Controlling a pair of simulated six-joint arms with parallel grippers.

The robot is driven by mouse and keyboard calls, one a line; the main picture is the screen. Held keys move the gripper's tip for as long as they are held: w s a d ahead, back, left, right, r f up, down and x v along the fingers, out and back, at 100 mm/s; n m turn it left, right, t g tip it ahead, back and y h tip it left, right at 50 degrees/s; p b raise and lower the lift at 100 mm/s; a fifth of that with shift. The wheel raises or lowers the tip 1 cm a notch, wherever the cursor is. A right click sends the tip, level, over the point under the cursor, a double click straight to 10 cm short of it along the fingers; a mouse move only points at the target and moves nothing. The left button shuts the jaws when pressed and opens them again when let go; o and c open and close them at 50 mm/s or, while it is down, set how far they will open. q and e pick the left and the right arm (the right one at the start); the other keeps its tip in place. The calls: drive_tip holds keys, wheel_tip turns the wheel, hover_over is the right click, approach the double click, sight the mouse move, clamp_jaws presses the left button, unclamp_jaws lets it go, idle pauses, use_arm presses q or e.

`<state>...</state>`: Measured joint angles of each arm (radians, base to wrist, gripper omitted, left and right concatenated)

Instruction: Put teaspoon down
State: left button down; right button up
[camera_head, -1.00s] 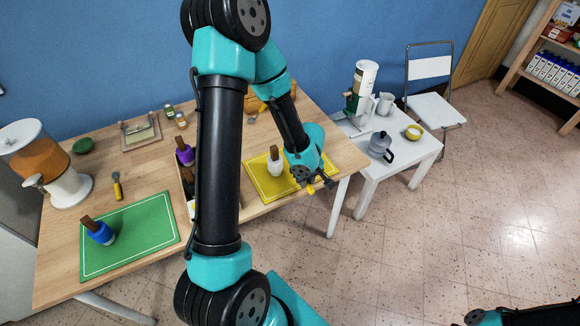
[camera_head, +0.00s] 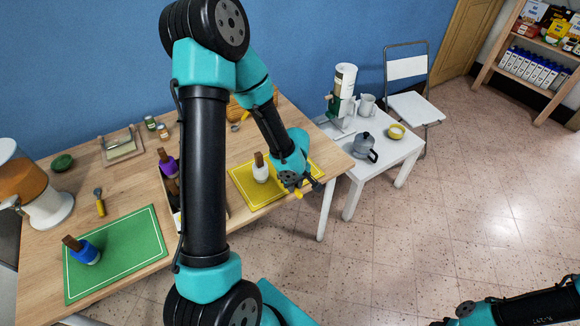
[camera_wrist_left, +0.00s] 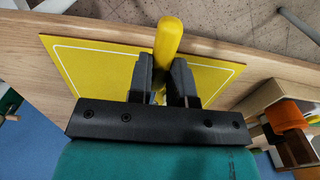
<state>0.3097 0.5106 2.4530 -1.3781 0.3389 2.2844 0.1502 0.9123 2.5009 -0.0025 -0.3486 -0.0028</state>
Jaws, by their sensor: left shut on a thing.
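My left gripper (camera_head: 307,188) is shut on the teaspoon's yellow handle (camera_head: 298,194), at the near right edge of the yellow mat (camera_head: 243,183). In the left wrist view the thick yellow handle (camera_wrist_left: 168,40) stands between the two dark fingers (camera_wrist_left: 161,80) and points toward the table's front edge. The spoon's bowl is hidden by the gripper, and I cannot tell whether the spoon touches the mat. My right arm (camera_head: 510,308) shows at the bottom right; its jaws are too cut off to read.
A white side table (camera_head: 395,155) stands at right.

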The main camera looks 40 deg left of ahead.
use_arm(q)
drive_tip(key=w+a, duration=0.2)
drive_tip(key=w, duration=0.1)
drive_tip(key=w+a, duration=0.3)
drive_tip(key=w+a+f, duration=0.1)
drive_tip(key=w+a, duration=0.1)
drive_tip(key=w, duration=0.1)
drive_tip(key=shift+a, duration=0.25)
drive_tip(key=shift+w+a+f, duration=0.1)
drive_tip(key=shift+w+a, duration=0.1)
drive_tip(key=shift+w, duration=0.05)
drive_tip(key=shift+w+f, duration=0.1)
drive_tip(key=shift+f, duration=1.65)
drive_tip(key=c, duration=1)
unclamp_jaws()
drive_tip(key=shift+a+f, duration=0.1)
drive_tip(key=shift+c, duration=0.2)
